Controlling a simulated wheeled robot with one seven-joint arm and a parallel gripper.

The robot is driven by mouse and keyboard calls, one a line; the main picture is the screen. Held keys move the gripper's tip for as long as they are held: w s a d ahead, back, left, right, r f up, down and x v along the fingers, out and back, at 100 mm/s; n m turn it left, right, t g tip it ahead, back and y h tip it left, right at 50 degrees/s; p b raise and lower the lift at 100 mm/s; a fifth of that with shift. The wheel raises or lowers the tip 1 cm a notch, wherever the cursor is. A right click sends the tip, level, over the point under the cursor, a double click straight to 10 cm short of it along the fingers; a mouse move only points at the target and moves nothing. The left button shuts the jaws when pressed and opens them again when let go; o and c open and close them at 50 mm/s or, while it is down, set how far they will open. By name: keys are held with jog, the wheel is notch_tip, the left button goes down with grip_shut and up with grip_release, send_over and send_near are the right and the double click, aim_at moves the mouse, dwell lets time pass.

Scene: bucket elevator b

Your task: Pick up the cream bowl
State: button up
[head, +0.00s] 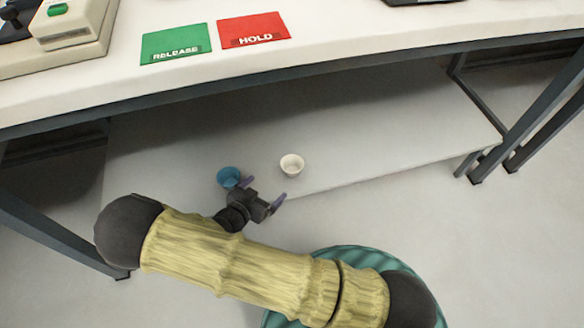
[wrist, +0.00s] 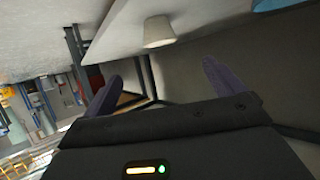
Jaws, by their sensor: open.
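The cream bowl (head: 292,164) stands upright on the low shelf under the worktop in the head view. It also shows in the wrist view (wrist: 158,32), ahead of the fingers and above the gap between them. My gripper (head: 263,194) is open and empty, with its two purple fingers apart. It is at the front edge of the shelf, to the left of and nearer than the cream bowl, and is not touching it. In the wrist view my gripper's fingers (wrist: 160,85) are spread on either side with nothing between them.
A blue bowl (head: 228,176) is on the shelf just left of my gripper, partly behind a finger. The low shelf (head: 390,130) is otherwise clear. The worktop (head: 340,40) overhangs it, with a green RELEASE card (head: 175,44) and red HOLD card (head: 253,29). Table legs (head: 545,125) stand at right.

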jog(key=shift+s, duration=0.15)
jog(key=shift+f, duration=0.1)
jog(key=b, duration=0.6)
send_near(297, 159)
jog(key=shift+w+d+f, duration=0.1)
jog(key=shift+w+f, duration=0.2)
jog(key=shift+f, duration=0.55)
jog(key=shift+w+d, duration=0.1)
jog(key=shift+w, duration=0.1)
jog(key=b+x, duration=0.2)
jog(key=x, duration=0.1)
jog(key=b+x, duration=0.1)
jog(key=x, duration=0.1)
jog(key=shift+w+d+r, duration=0.1)
jog(key=shift+d+r, duration=0.05)
jog(key=shift+r, duration=0.15)
jog(key=shift+r, duration=0.1)
